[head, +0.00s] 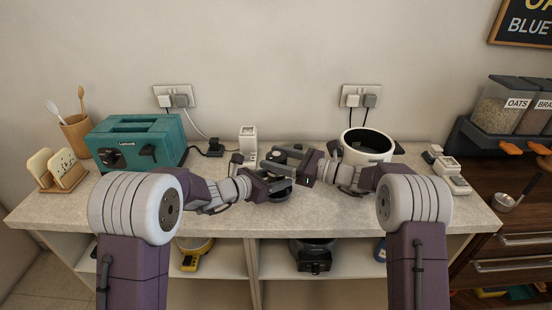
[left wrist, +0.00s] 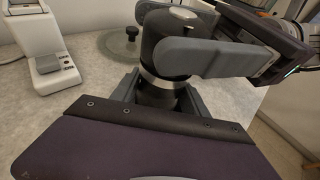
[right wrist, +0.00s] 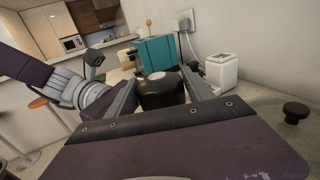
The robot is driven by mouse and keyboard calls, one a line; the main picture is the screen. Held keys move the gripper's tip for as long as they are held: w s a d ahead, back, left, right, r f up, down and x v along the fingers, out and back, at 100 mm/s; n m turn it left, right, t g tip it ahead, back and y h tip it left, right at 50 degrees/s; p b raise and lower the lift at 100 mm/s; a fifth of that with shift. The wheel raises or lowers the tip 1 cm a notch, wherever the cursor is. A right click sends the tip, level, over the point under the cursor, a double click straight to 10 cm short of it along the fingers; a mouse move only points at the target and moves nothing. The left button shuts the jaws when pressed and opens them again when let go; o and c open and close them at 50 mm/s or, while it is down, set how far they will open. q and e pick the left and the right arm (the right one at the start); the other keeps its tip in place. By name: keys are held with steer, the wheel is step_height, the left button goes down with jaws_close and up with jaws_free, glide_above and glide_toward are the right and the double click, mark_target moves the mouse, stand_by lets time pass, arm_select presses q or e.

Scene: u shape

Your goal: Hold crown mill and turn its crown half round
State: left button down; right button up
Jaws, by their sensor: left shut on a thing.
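The crown mill is dark with a silver ring between its body (left wrist: 158,92) and its black crown (left wrist: 172,35), which has a small metal stud on top. It stands upright. My left gripper (head: 272,183) is shut on the body, below the ring. My right gripper (head: 292,160) is higher, with one finger on each side of the crown. In the right wrist view the crown (right wrist: 163,90) sits between the fingers, with narrow gaps showing, so this gripper looks open. In the head view my grippers hide most of the mill.
A white appliance (head: 248,140) and a glass lid with a black knob (left wrist: 132,32) stand close by. A teal toaster (head: 137,142) is at the left and a white pot (head: 367,147) at the right. The front of the counter (head: 330,222) is clear.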

steer(key=c, duration=0.8)
steer(key=shift+t, duration=0.4)
steer(key=m+t+h, duration=0.3)
steer(key=t, duration=0.1)
steer(key=shift+a+r, duration=0.1)
steer(key=shift+m+t+h, duration=1.3)
steer(key=shift+m+h, duration=0.1)
steer(key=o, duration=1.4)
steer(key=shift+c, duration=0.2)
